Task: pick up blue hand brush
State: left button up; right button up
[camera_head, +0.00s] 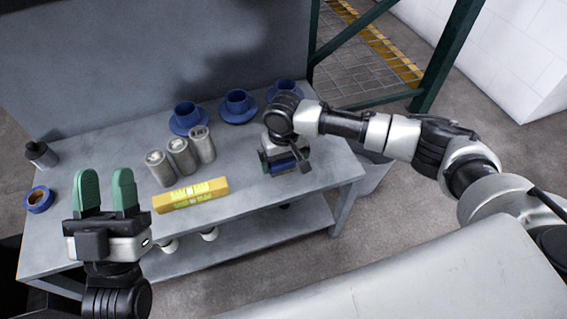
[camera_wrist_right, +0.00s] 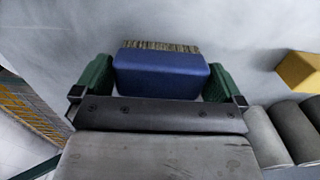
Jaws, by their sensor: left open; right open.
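The blue hand brush (camera_wrist_right: 161,73) lies on the grey table in the right wrist view, its bristles pointing to the top of that picture. My right gripper (camera_wrist_right: 156,78) is open, with one green finger on each side of the brush. I cannot tell whether the fingers touch it. In the head view the brush (camera_head: 285,166) is mostly hidden under my right gripper (camera_head: 280,162). My left gripper (camera_head: 106,192) is open and empty, with its green fingers up, in front of the table's left part.
A blue tape roll (camera_head: 39,199) and dark bottle (camera_head: 40,154) are at the left. A lower shelf (camera_head: 270,232) runs underneath.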

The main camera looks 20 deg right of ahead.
jog(key=c, duration=0.7)
jog(key=shift+o, duration=0.2)
jog(key=shift+r, duration=0.1)
jog(key=shift+r, duration=0.1)
jog(key=shift+r+p, duration=0.2)
jog(key=shift+p, duration=0.1)
notch_tip(320, 180, up, 4)
jog(key=shift+f+p, duration=0.1)
jog(key=shift+p, duration=1)
pick_arm(q)
notch_tip(320, 180, down, 11)
jog(key=w+a+g+y+p, duration=0.2)
jog(key=g+y, duration=0.2)
jog(key=g, duration=0.7)
jog(key=s+a+f+n+g+y+p, duration=0.1)
jog(key=s+a+f+g+y+p, duration=0.1)
jog(key=s+f+g, duration=0.5)
jog(key=shift+s+a+g+p, duration=0.45)
jog(key=shift+s+a+g, duration=0.45)
jog(key=shift+s, duration=0.6)
pick_arm(e)
jog(key=s+d+r, duration=0.1)
jog(key=s+r, duration=0.5)
jog(key=s, duration=0.5)
jog(key=shift+s+d+r, duration=0.25)
jog(key=shift+s+d, duration=0.05)
